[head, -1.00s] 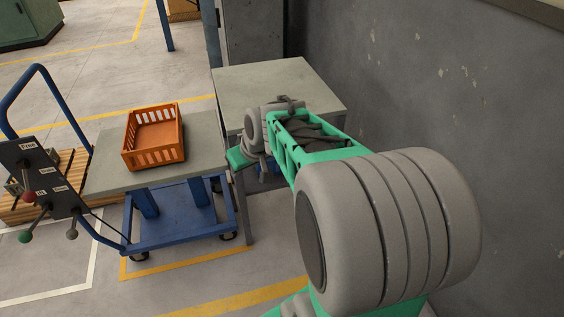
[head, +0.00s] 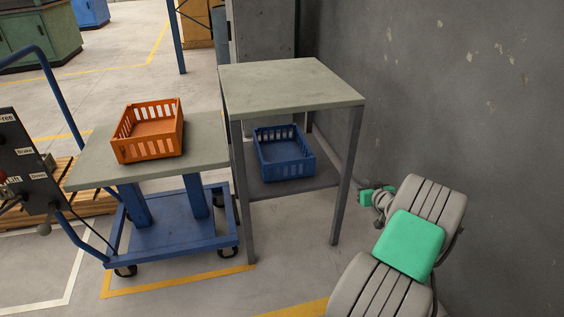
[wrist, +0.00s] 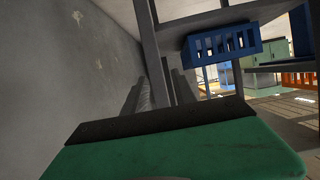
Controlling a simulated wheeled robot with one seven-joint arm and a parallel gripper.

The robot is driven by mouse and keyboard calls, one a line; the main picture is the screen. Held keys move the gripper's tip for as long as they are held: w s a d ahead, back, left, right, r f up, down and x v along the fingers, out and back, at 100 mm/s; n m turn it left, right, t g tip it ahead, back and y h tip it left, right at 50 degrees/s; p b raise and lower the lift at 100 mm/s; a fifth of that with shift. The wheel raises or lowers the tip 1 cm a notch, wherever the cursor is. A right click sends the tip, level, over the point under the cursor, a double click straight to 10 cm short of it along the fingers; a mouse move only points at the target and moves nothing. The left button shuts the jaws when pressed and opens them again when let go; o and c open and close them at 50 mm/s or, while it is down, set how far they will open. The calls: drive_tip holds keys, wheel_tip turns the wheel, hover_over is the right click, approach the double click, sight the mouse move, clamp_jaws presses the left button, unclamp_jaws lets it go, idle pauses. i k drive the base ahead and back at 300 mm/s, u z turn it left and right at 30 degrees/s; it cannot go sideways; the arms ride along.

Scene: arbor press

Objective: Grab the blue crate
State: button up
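The blue crate (head: 284,153) sits on the lower shelf of the grey table (head: 290,88), under its top, in full view between the legs. In the wrist view the blue crate (wrist: 222,43) is at the upper right, apart from my gripper; that picture looks upside down. My gripper (head: 371,197) is low at the right of the table, outside its right leg, near the wall. Its green body (wrist: 180,150) with a dark edge fills the bottom of the wrist view. Nothing shows held, and the finger opening cannot be made out.
A blue cart (head: 180,218) stands left of the table with an orange crate (head: 148,130) on its top. The table's front right leg (head: 346,175) stands between my gripper and the blue crate. The grey wall (head: 450,110) is close on the right.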

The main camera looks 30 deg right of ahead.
sight(282, 159)
drive_tip(key=u, duration=0.05)
drive_tip(key=i, duration=1)
drive_tip(key=z, duration=0.05)
